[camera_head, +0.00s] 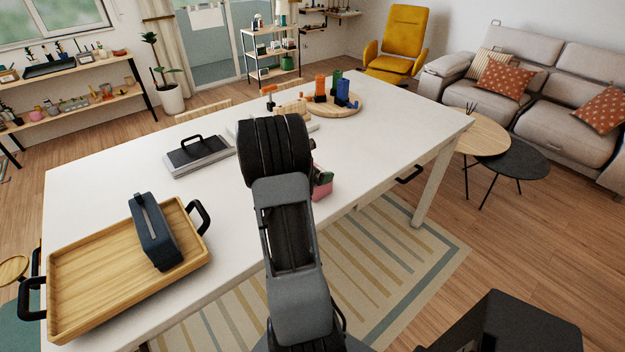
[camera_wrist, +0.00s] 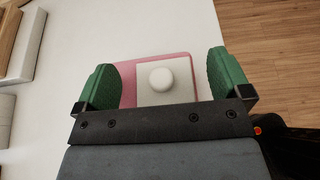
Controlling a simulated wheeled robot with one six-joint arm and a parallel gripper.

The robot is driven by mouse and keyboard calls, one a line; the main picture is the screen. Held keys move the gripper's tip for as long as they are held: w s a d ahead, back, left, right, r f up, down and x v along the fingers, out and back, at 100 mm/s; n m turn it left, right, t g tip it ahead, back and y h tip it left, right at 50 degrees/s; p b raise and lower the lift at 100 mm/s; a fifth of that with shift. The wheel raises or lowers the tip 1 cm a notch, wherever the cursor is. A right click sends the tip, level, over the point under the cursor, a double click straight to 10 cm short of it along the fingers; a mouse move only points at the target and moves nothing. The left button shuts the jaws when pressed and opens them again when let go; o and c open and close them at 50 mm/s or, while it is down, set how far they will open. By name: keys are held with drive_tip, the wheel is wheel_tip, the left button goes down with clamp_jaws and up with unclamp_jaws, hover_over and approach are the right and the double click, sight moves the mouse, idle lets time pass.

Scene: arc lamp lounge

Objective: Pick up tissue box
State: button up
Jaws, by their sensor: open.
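A pink item (camera_wrist: 184,62) with a pale square top and a round white knob lies below my gripper (camera_wrist: 162,76) in the wrist view. My gripper is open, its green fingers to either side of it; I cannot tell whether they touch it. In the head view the pink item (camera_head: 323,190) shows only partly at the table's near edge, behind my arm. A long dark blue box (camera_head: 155,235) with a pale strip along its top sits in the wooden tray (camera_head: 85,285). Which of the two is the tissue box is not clear from their looks.
The white table (camera_head: 235,230) has bare room between the tray and my arm. A grey flat item with a black handle (camera_head: 190,153) lies farther back. A round wooden board (camera_head: 350,108) with coloured pieces stands at the far end.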

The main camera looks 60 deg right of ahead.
drive_tip(key=shift+d+f, duration=0.1)
drive_tip(key=shift+d, duration=0.05)
drive_tip(key=shift+c, duration=0.4)
drive_tip(key=c, duration=1.5)
drive_tip(key=shift+o, duration=0.2)
